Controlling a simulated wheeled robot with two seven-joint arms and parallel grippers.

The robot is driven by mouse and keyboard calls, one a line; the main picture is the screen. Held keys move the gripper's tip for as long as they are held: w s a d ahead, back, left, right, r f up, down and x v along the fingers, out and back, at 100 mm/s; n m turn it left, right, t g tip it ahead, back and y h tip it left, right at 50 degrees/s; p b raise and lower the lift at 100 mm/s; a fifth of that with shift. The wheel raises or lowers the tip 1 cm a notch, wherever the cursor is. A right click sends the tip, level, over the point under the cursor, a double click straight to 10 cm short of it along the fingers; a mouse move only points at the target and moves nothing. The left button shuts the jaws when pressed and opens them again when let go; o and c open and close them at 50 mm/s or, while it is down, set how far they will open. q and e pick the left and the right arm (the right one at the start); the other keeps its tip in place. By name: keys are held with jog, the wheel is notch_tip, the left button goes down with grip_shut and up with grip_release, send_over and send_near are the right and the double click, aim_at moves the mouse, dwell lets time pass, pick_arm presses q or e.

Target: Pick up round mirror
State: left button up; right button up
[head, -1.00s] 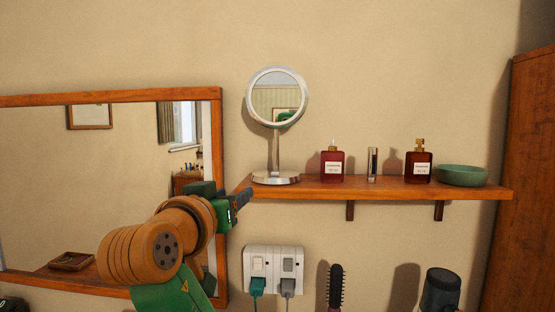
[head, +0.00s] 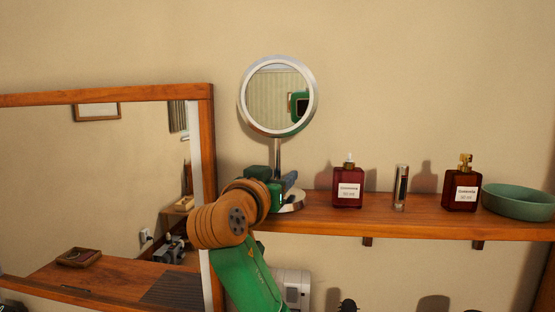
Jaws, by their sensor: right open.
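The round mirror (head: 278,96) stands upright on its stem and silver base at the left end of the wooden wall shelf (head: 400,218). My right gripper (head: 288,182) is open and in front of the lower stem and base, hiding part of both. From this view I cannot tell whether its fingers are around the stem or only before it. My left gripper is not in view.
On the shelf to the right stand a red bottle (head: 347,188), a small slim tube (head: 401,188), a dark red bottle (head: 462,187) and a green bowl (head: 519,202). A large framed wall mirror (head: 207,140) is on the left. A wall outlet (head: 297,285) is below the shelf.

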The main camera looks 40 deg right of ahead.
jog(key=shift+w+d+f, duration=0.15)
jog(key=shift+d+f, duration=0.05)
jog(key=shift+d, duration=0.1)
jog(key=shift+a+r, duration=0.15)
jog(key=shift+a, duration=0.3)
grip_shut()
jog(key=shift+d, duration=0.1)
dwell(0.6)
